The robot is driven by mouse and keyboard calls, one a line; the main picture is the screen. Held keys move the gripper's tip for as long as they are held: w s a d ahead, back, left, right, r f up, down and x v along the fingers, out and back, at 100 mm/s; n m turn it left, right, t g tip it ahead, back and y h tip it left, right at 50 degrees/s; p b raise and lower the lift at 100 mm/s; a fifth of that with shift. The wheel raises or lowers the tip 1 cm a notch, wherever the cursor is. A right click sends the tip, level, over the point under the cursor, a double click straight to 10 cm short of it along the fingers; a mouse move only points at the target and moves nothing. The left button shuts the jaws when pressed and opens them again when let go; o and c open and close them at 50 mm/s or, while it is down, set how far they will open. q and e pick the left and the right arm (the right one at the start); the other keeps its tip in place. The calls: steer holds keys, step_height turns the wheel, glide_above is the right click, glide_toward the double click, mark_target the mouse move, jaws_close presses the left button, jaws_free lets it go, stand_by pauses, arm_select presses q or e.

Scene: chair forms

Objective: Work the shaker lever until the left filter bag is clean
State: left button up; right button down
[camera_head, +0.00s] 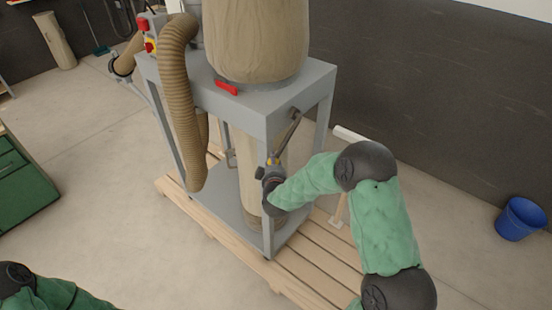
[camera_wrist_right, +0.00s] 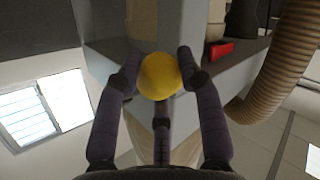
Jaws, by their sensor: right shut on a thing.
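The dust collector's grey frame (camera_head: 262,105) carries a large beige filter bag (camera_head: 255,40), whose top is cut off. I cannot tell whether it is the left bag or how clean it is. The shaker lever (camera_head: 288,131) hangs down from a pivot on the frame's right side. My right gripper (camera_head: 272,166) is at the lever's lower end, beside a front post. In the right wrist view, its fingers (camera_wrist_right: 160,85) are shut around the lever's yellow ball knob (camera_wrist_right: 160,75). My left arm shows only at the lower left; its gripper is out of view.
A ribbed hose (camera_head: 180,110) hangs at the frame's left. A blue bucket (camera_head: 521,218) stands far right; a green cabinet (camera_head: 25,185) stands left.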

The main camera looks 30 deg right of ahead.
steer(key=shift+s+a+r+p, duration=0.1)
steer(key=shift+a+r+p, duration=0.1)
steer(key=shift+r+p, duration=0.4)
steer(key=c, duration=0.8)
jaws_free()
steer(key=shift+o, duration=0.2)
steer(key=v, duration=1.2)
steer(key=shift+r, duration=0.2)
